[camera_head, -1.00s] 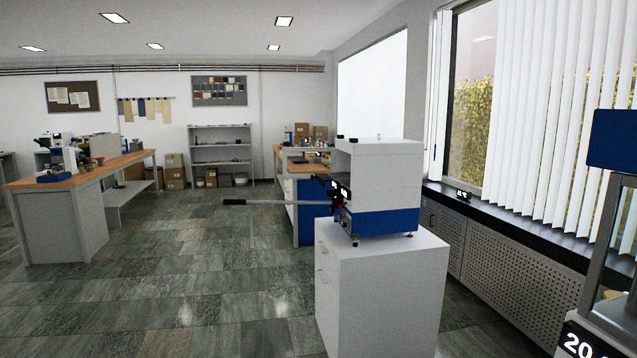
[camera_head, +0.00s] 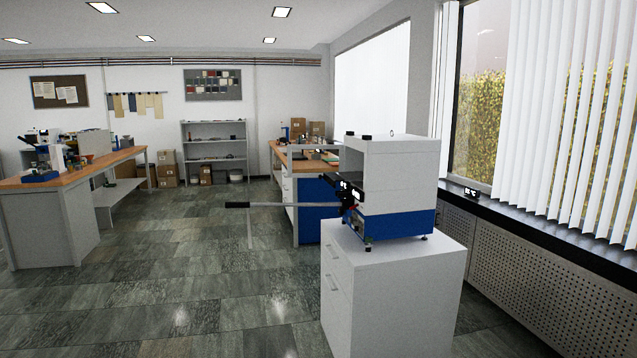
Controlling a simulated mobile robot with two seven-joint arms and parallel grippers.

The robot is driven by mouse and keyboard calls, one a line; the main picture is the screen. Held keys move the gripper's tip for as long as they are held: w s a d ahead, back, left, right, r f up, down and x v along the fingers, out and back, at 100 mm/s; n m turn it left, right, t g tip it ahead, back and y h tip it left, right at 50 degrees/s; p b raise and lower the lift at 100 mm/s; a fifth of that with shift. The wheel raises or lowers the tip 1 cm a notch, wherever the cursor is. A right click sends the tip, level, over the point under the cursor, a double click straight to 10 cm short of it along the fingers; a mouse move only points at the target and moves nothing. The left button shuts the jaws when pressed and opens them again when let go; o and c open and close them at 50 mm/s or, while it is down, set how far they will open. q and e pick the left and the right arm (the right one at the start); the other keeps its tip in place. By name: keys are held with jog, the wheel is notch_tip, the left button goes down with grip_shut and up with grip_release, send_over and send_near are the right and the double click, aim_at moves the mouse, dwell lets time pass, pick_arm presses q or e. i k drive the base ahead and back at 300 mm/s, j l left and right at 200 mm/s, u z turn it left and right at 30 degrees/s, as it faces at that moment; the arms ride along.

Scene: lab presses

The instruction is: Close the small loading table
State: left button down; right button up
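A white and blue press (camera_head: 396,185) stands on a white drawer cabinet (camera_head: 400,291) right of the middle in the head view. A long grey lever with a dark grip (camera_head: 240,205) sticks out from the press to the left. Dark parts with small lit displays (camera_head: 347,184) sit on the press's left-facing side. The small loading table cannot be made out clearly at this distance. Neither of my grippers is in view.
Tiled floor (camera_head: 190,290) is open ahead and to the left of the cabinet. A wooden-topped workbench (camera_head: 75,178) stands at the left, and another bench (camera_head: 292,165) is behind the press. A perforated radiator cover (camera_head: 530,270) runs along the right wall below the window.

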aim_at(332, 178)
jog(key=i+j, duration=0.3)
jog(key=i, duration=0.25)
jog(key=i+j+z, duration=0.15)
jog(key=i+j, duration=0.15)
jog(key=i, duration=0.2)
jog(key=i+l+z, duration=0.2)
jog(key=i, duration=1.1)
jog(key=i+l, duration=0.25)
jog(key=i, duration=0.15)
jog(key=i+l, duration=0.25)
jog(key=i+z, duration=0.05)
jog(key=i, duration=0.05)
